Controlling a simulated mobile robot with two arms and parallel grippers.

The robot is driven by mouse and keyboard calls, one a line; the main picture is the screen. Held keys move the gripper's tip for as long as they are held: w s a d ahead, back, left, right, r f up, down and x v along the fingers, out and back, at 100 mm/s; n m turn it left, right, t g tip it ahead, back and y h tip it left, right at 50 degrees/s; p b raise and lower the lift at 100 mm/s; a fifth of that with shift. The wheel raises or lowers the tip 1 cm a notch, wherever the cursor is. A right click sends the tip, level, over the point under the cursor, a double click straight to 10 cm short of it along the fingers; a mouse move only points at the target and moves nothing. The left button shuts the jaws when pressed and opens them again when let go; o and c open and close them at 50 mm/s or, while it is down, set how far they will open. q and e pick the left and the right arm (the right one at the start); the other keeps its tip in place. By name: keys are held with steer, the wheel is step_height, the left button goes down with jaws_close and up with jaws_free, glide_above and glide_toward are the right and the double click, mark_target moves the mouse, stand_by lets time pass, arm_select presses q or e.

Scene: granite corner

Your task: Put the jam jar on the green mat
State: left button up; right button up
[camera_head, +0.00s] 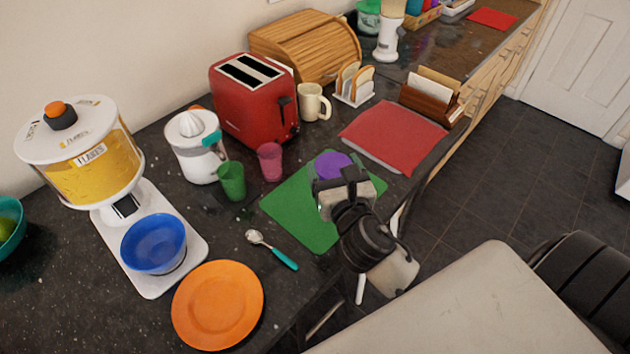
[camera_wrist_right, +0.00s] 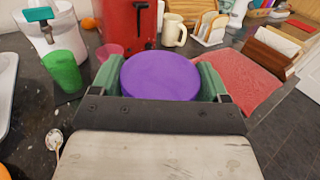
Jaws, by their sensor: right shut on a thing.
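The jam jar shows as a round purple lid (camera_head: 334,164) above the green mat (camera_head: 298,211) in the head view. In the right wrist view the purple lid (camera_wrist_right: 160,76) fills the space between the two green-padded fingers. My right gripper (camera_head: 341,183) is shut on the jar. The jar's body is hidden below the lid and behind the gripper, so I cannot tell whether its base touches the mat. My left gripper is not in view.
A pink cup (camera_head: 270,161) and a green cup (camera_head: 231,180) stand left of the mat. A red mat (camera_head: 393,136) lies to the right. A spoon (camera_head: 272,249) and an orange plate (camera_head: 217,304) lie near the front. The mat's left part is bare.

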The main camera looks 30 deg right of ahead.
steer(key=w+f, duration=0.1)
steer(key=w+a+f, duration=0.1)
steer(key=w, duration=0.1)
steer(key=shift+w+a+f, duration=0.1)
steer(key=shift+w+f, duration=0.1)
steer(key=shift+w, duration=0.05)
steer(key=f, duration=0.1)
steer(key=f+b, duration=0.1)
steer(key=w+f, duration=0.1)
steer(key=f, duration=0.1)
steer(key=shift+a+f, duration=0.1)
steer(key=shift+a, duration=0.25)
steer(key=shift+f+b, duration=0.25)
steer(key=shift+b, duration=0.05)
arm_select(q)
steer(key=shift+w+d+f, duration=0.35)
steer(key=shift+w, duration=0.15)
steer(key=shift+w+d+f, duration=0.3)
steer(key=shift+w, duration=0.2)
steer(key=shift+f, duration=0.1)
arm_select(e)
steer(key=shift+f, duration=0.1)
